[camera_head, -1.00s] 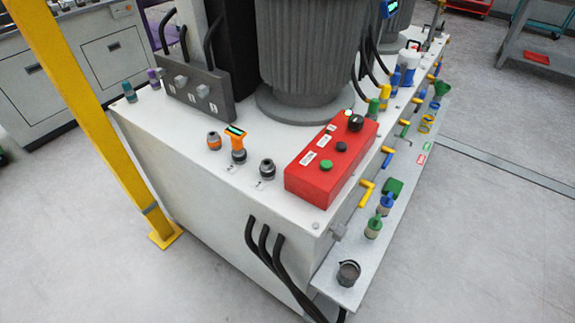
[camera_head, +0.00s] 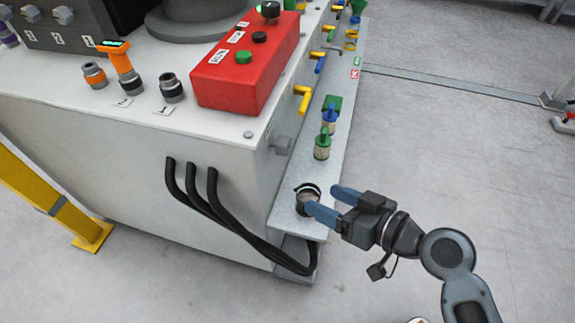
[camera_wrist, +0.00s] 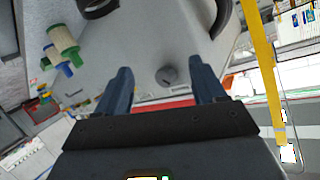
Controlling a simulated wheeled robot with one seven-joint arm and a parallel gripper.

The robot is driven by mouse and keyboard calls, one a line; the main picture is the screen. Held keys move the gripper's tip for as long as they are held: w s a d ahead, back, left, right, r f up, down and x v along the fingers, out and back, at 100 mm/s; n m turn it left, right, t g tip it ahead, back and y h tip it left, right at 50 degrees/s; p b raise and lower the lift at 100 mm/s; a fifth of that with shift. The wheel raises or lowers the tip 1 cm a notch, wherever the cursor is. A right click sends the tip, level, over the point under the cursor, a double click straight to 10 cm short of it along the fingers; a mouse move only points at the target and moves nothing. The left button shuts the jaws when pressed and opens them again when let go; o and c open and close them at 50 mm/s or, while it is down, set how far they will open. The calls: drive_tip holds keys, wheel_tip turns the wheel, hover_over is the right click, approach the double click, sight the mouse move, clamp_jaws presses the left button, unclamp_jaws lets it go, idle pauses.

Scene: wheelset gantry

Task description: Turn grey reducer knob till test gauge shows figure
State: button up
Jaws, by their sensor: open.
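The grey reducer knob (camera_head: 281,144) sticks out of the bench's end face, below the red box. In the wrist view the knob (camera_wrist: 167,77) appears between my fingers, still apart from them. My gripper (camera_head: 331,200) is open and empty, beside the dark cup on the low shelf, nearer the camera than the knob. It also shows in the wrist view (camera_wrist: 160,67). An orange gauge (camera_head: 119,60) with a small green-lit display stands on a port on the bench top, left of the red box. I take it for the test gauge; its figure is too small to read.
The dark cup (camera_head: 304,205) stands on the shelf (camera_head: 285,222), partly behind a finger. Green and blue couplings (camera_head: 322,147) stand farther along it. Yellow handles (camera_head: 303,98) jut from the bench face. Black hoses (camera_head: 213,205) hang at left.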

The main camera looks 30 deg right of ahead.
sight(289, 146)
drive_tip(key=w+d+r+n+y+b, duration=0.3)
drive_tip(key=w+d+n+y+b, duration=0.1)
drive_tip(key=w+n+y+b, duration=0.4)
drive_tip(key=shift+b+x, duration=0.4)
drive_tip(key=shift+x, duration=3.7)
drive_tip(key=shift+f, duration=0.1)
drive_tip(key=shift+c, duration=0.5)
drive_tip(key=c, duration=1)
drive_tip(key=shift+o, duration=0.2)
drive_tip(key=shift+m, duration=0.3)
